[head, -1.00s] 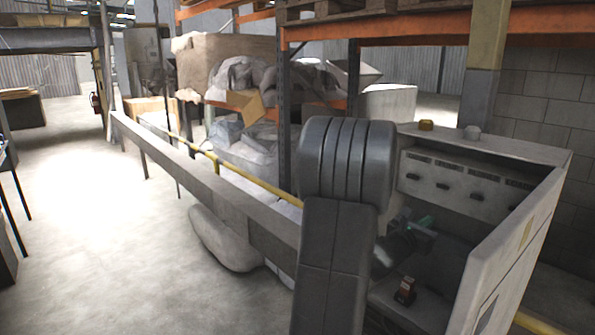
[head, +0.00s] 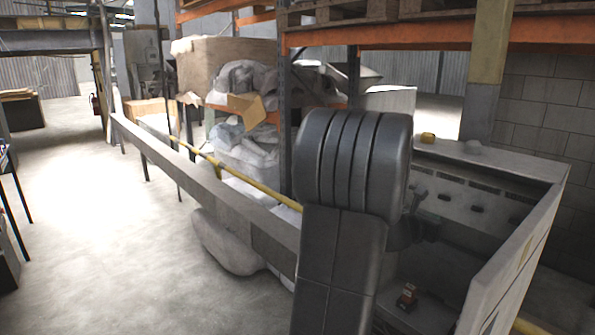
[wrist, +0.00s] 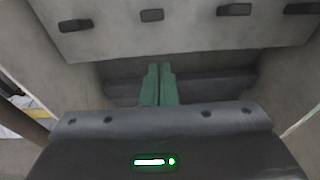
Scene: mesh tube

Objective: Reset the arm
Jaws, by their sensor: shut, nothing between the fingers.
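My gripper is shut and empty. In the wrist view its two green fingers (wrist: 159,72) lie side by side, in front of a pale panel with several dark slots. In the head view my dark arm rises in the centre and hides much of the scene behind it. The wrist end shows dark just right of the arm, inside the open grey box and in front of its slotted back panel (head: 458,200). The fingertips cannot be made out in the head view.
The grey box's right side wall (head: 515,260) stands close to my wrist. A small dark and orange item (head: 407,296) sits low inside the box. A yellow item (head: 428,138) lies on its top ledge. A long grey rail (head: 200,180) runs left, with open floor (head: 90,220) beyond.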

